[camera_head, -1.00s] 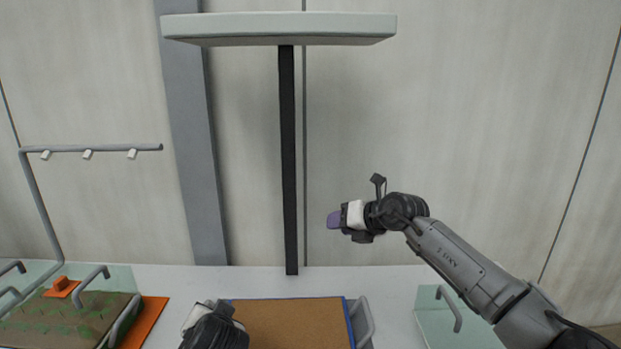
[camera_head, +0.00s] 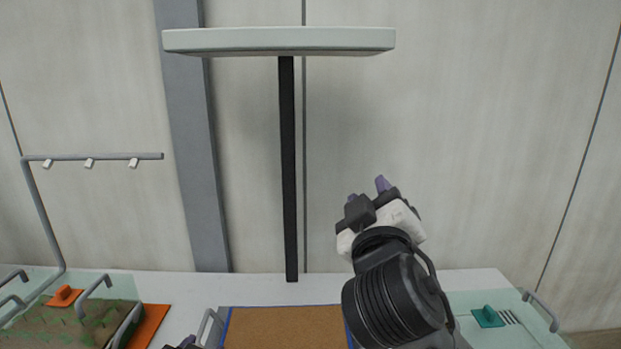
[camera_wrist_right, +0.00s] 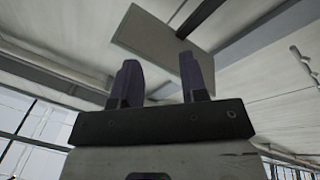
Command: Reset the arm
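My right gripper (camera_head: 368,190) is raised above the right side of the work surface in the head view, with its purple fingertips pointing up and away. In the right wrist view its two purple fingers (camera_wrist_right: 158,80) stand apart with nothing between them.
A brown board with blue edging (camera_head: 285,328) lies at front centre. A planted tray (camera_head: 75,325) is at left. A black post (camera_head: 289,170) carries a pale panel (camera_head: 280,40). A pipe with white nozzles (camera_head: 110,157) rises at left.

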